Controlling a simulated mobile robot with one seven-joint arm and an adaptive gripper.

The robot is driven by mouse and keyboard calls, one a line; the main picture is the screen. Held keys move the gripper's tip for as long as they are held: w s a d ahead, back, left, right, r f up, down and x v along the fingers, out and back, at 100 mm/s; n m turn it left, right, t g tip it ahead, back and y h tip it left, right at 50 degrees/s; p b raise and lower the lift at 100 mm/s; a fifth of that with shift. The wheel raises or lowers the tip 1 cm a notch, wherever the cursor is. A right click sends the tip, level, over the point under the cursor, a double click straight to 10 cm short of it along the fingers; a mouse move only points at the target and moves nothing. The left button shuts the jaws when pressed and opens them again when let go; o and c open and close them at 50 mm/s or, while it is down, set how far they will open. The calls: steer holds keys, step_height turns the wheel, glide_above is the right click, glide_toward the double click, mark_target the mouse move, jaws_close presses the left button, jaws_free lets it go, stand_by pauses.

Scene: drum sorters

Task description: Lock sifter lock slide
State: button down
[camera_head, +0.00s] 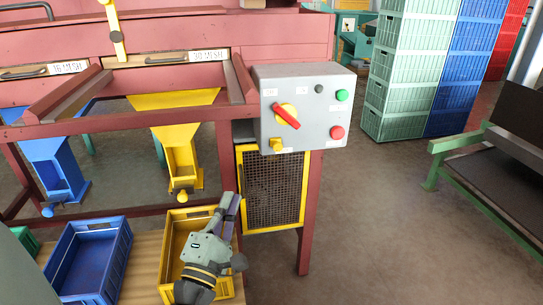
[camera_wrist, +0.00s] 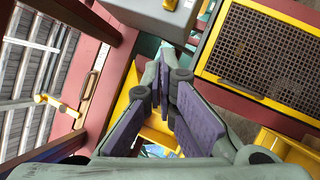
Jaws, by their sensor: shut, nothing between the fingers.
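An upright yellow bar with a knob (camera_head: 116,33) stands at the front of the red sifter frame (camera_head: 250,35), above the 16 MESH and 30 MESH labels, at the top left of the head view. It may be the lock slide; I cannot tell for sure. A yellow bar with a knob (camera_wrist: 42,99) also shows at the left of the wrist view. My gripper (camera_head: 232,202) is low in the head view, over the yellow crate, well below and right of the bar. Its purple-padded fingers (camera_wrist: 164,65) are shut and empty.
A grey control box (camera_head: 305,110) with a red-handled switch and buttons juts out above and right of my gripper. A yellow-framed mesh guard (camera_head: 273,188) is beside it. A blue crate (camera_head: 120,248) and yellow crate (camera_head: 172,250) sit below the chutes. Open floor lies right.

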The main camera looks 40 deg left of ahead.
mark_target(277, 145)
steer(key=shift+w+d+f+h, duration=0.35)
steer(key=shift+f+h, duration=0.1)
steer(key=shift+h, duration=0.15)
steer(key=d+p+x, duration=0.1)
steer(key=p+x, duration=0.1)
steer(key=x, duration=0.4)
steer(key=d+r+p+x, duration=0.1)
steer(key=p+x, duration=0.1)
steer(key=x, duration=0.4)
steer(key=shift+w+r, duration=0.3)
steer(key=shift+w, duration=0.25)
steer(key=shift+d+p, duration=0.2)
steer(key=shift+p, duration=0.1)
